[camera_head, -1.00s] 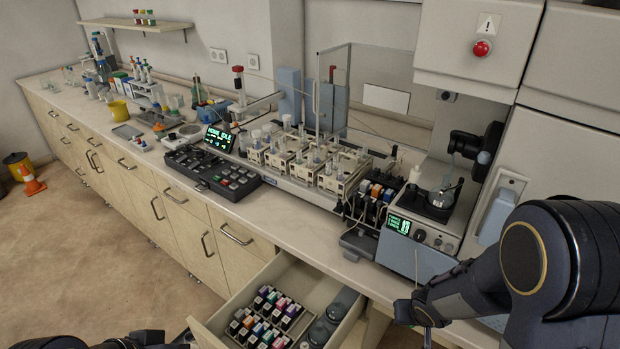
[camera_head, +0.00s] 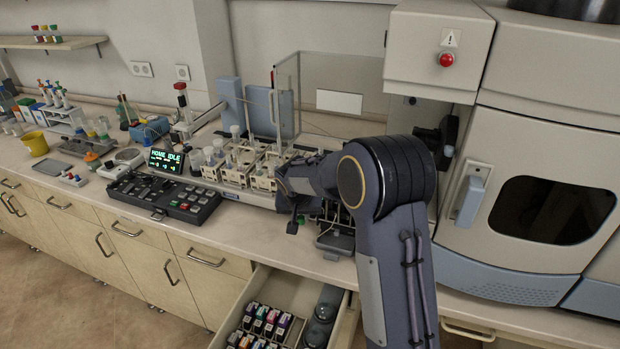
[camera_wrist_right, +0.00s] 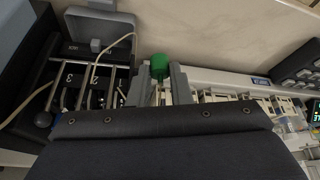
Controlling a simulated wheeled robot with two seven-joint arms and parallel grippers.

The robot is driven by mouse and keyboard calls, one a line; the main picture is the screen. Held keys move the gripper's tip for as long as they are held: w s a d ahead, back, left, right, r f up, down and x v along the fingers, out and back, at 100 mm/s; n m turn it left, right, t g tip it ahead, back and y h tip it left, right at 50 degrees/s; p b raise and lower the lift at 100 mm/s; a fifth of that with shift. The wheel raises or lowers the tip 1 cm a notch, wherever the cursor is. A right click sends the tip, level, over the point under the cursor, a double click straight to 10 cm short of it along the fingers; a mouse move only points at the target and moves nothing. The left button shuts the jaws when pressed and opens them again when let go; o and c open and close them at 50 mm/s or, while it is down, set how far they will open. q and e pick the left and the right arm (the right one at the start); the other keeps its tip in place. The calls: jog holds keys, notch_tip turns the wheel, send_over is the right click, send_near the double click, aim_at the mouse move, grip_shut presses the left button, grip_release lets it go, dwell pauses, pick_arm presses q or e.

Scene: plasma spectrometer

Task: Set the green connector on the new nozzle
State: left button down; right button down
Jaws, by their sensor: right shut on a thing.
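The green connector (camera_head: 292,228) hangs at the tip of my right gripper (camera_head: 296,214), above the counter in front of the sampler racks. In the right wrist view the green connector (camera_wrist_right: 159,66) shows between the two grey fingers of my right gripper (camera_wrist_right: 158,84), which is shut on it. Part of the gripper is hidden by its own dark wrist housing. I cannot make out the new nozzle; my right arm covers much of the instrument's left part. My left gripper is out of view.
A pump unit (camera_head: 336,241) with tubing stands just right of the connector. Sampler racks (camera_head: 240,172) lie behind and left, with a black keypad (camera_head: 165,196) farther left.

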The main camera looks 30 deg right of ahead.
jog(key=d+r, duration=0.1)
jog(key=r, duration=0.1)
jog(key=w+d+r+m, duration=0.1)
jog(key=d+r, duration=0.1)
jog(key=w+d+r+m+p, duration=0.1)
jog(key=r, duration=0.1)
jog(key=shift+w+d+h, duration=0.2)
jog(key=shift+d+h, duration=0.2)
jog(key=shift+f+b, duration=0.75)
jog(key=shift+f, duration=0.5)
jog(key=shift+f+b, duration=0.95)
jog(key=shift+f, duration=0.2)
jog(key=c, duration=1.3)
grip_release()
jog(key=shift+o, duration=0.2)
